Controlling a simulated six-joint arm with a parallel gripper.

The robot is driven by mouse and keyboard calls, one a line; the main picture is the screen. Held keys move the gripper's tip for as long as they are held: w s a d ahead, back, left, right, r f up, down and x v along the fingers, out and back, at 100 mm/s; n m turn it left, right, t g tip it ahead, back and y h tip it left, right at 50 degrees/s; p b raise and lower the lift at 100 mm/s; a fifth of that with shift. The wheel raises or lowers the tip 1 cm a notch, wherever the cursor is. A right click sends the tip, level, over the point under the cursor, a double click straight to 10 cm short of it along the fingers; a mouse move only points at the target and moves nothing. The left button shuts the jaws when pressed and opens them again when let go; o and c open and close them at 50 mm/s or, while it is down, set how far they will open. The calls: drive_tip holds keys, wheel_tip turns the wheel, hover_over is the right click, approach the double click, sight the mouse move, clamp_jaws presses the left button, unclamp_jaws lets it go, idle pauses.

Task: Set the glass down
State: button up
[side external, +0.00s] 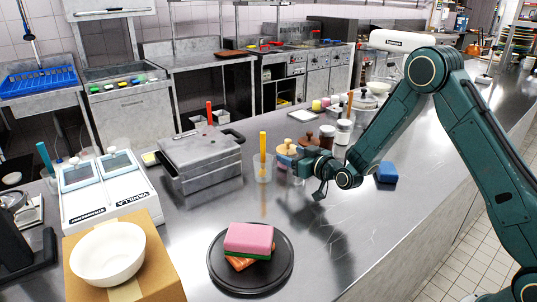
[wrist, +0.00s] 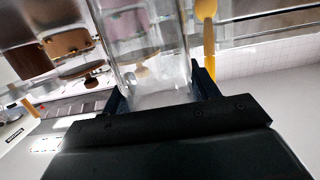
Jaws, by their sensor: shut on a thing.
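My gripper (side external: 297,164) is low over the steel counter, to the right of the grey press. In the wrist view, a clear glass (wrist: 145,50) stands between the two fingers of my gripper (wrist: 157,98), which are shut on its sides. In the side view the held glass is mostly hidden by the gripper, and I cannot tell whether its base touches the counter (side external: 210,215). A clear cup with a yellow-handled utensil (side external: 262,143) stands just left of my gripper; the yellow handle also shows in the wrist view (wrist: 208,45).
Wooden-topped jars (side external: 325,138) stand close behind my gripper. A blue block (side external: 387,172) lies to its right. A black plate (side external: 222,276) with a pink sponge-like block (side external: 249,237) is in front. The grey press (side external: 205,178) and a white bowl (side external: 107,254) are left. The counter's front right is clear.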

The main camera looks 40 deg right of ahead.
drive_tip(key=shift+r, duration=0.1)
wheel_tip(320, 180, up, 20)
idle(0.8)
drive_tip(key=shift+d, duration=0.15)
idle(0.4)
drive_tip(key=s+d+m+g+h, duration=0.2)
drive_tip(key=d+m+h, duration=0.55)
drive_tip(key=d, duration=1.95)
drive_tip(key=s+d+m+g+h, duration=0.35)
drive_tip(key=s+d, duration=0.45)
drive_tip(key=d, duration=0.5)
drive_tip(key=s+d+m+g+h, duration=0.4)
drive_tip(key=s+d, duration=0.4)
drive_tip(key=d, duration=0.4)
drive_tip(key=shift+n+g, duration=0.25)
drive_tip(key=shift+n, duration=0.45)
drive_tip(key=shift+d+f, duration=0.2)
drive_tip(key=shift+f, duration=9.75)
